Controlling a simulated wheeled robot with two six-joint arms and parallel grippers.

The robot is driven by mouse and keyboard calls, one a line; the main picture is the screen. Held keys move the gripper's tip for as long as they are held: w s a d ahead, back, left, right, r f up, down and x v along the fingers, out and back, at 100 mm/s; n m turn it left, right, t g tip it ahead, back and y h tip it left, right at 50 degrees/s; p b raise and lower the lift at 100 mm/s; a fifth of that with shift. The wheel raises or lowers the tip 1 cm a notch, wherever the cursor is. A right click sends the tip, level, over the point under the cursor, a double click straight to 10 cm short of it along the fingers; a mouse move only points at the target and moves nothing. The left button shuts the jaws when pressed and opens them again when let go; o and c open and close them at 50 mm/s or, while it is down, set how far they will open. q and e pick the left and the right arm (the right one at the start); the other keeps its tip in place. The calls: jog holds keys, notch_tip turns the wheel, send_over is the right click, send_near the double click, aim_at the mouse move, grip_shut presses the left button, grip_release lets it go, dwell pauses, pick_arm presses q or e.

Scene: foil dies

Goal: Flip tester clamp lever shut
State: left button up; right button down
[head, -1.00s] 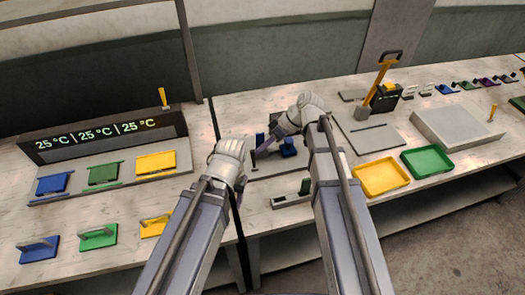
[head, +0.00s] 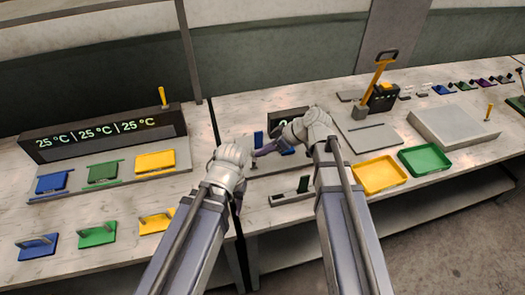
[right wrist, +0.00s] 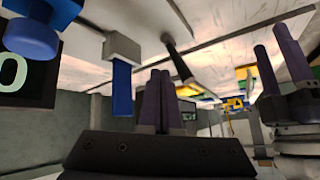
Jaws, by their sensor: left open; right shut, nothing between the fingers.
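The tester (head: 280,168) stands on the middle bench, with a small display (head: 283,120) at its back. A blue upright piece, likely the clamp lever (head: 258,139), stands at its left side. In the right wrist view, which looks upside down, a blue lever (right wrist: 122,90) sticks out from a grey block, with a blue knob (right wrist: 30,38) beside the display. My right gripper (head: 260,153) is shut and empty, its purple fingers (right wrist: 158,85) just beside the lever, apart from it in that view. My left gripper (right wrist: 278,55) is open and empty, left of the tester; its fingers are mostly hidden in the head view.
A yellow tray (head: 380,176) and a green tray (head: 425,160) are to the right. A yellow-handled press (head: 374,85) stands behind them. A temperature station (head: 100,140) fills the left bench.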

pick_arm(q)
jog(key=shift+s+r+p, duration=0.1)
jog(key=shift+r+p, duration=0.25)
pick_arm(e)
jog(key=shift+s+d+r, duration=0.1)
jog(key=shift+s+r, duration=0.1)
jog(key=shift+s, duration=0.25)
jog(key=shift+s+d+r, duration=0.1)
jog(key=shift+s+r, duration=0.1)
jog(key=shift+s, duration=0.2)
pick_arm(q)
jog(key=shift+r, duration=0.1)
pick_arm(e)
jog(key=shift+r, duration=0.1)
